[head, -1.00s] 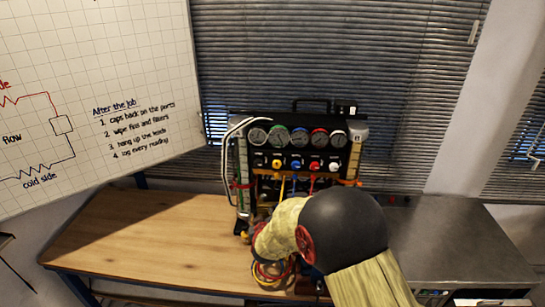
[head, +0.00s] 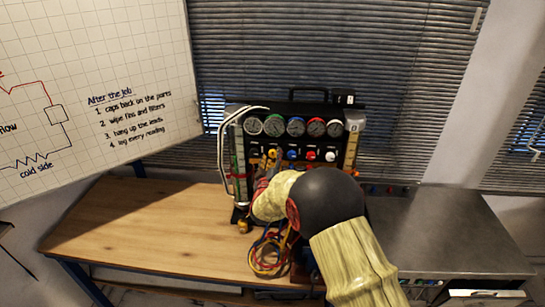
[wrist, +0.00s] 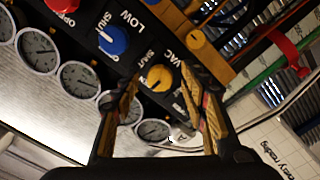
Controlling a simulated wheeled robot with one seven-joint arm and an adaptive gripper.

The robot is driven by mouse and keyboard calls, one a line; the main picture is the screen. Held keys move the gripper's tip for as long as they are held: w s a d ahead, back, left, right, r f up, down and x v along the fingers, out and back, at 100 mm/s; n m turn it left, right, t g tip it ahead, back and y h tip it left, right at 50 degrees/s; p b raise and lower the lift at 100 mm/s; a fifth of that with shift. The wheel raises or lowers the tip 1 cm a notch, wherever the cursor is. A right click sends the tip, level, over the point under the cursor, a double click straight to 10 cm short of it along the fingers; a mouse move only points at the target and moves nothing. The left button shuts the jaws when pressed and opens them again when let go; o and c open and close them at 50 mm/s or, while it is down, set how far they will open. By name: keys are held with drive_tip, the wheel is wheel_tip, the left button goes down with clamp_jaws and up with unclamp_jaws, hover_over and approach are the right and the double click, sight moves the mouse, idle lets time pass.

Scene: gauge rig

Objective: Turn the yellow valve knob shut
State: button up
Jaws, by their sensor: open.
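The yellow valve knob (head: 272,153) sits in the knob row under the gauges on the black rig panel. In the wrist view the yellow knob (wrist: 158,78) shows between and just beyond my gripper's fingertips (wrist: 161,76). The fingers are apart, one on each side of it in the picture; I cannot tell whether they touch it. The lettering beside it reads VAC, with a partly covered word. In the head view my arm hides most of my gripper.
A blue knob (wrist: 114,40) is close beside the yellow one. Red (head: 311,155) and white (head: 330,156) knobs follow to the right. Coloured hoses (head: 268,250) hang in front of the rig. The wooden bench top (head: 140,225) is clear on the left.

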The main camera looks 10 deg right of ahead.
drive_tip(key=shift+w+d, duration=0.15)
drive_tip(key=shift+w, duration=0.25)
drive_tip(key=shift+c, duration=0.3)
clamp_jaws()
